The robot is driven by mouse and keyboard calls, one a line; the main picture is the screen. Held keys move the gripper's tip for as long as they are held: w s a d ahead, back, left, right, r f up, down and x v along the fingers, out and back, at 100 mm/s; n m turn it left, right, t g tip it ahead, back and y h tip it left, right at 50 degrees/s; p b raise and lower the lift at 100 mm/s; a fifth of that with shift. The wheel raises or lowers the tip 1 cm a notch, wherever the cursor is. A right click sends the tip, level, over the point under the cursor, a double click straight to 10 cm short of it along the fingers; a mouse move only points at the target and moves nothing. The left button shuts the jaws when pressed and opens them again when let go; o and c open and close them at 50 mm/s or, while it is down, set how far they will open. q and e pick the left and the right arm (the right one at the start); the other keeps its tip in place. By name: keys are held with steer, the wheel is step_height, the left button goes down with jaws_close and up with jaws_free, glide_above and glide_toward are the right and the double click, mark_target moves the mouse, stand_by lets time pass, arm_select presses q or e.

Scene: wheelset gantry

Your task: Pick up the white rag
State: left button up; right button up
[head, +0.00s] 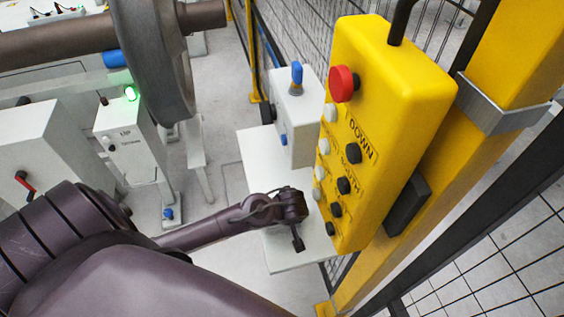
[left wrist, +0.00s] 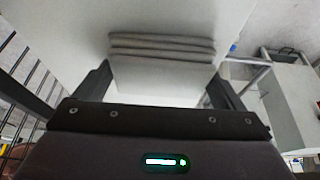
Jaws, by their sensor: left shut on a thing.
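The white rag (left wrist: 162,48) shows in the left wrist view as a folded, layered pale cloth. It lies between the two dark fingers of my left gripper (left wrist: 160,76), which is shut on it. In the head view my left gripper (head: 297,240) is over the front part of a white tabletop (head: 250,165), below the yellow control box. I cannot make out the rag in the head view. Whether it still touches the white surface behind it is unclear. My right gripper is not in view.
A yellow control box (head: 378,110) with a red button hangs on a yellow post (head: 508,60) close to the right of the gripper. A grey box with a blue knob (head: 297,75) stands on the tabletop. Mesh fencing (head: 500,240) runs along the right.

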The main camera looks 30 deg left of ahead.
arm_select(q)
steer(key=shift+s+r+b, duration=0.2)
steer(key=shift+r+b, duration=0.2)
step_height(320, 180, up, 6)
steer(key=shift+r+b, duration=0.2)
steer(key=shift+b, duration=0.2)
steer(key=s+a, duration=1.3)
steer(key=s, duration=0.2)
steer(key=shift+b, duration=0.4)
steer(key=shift+f, duration=0.1)
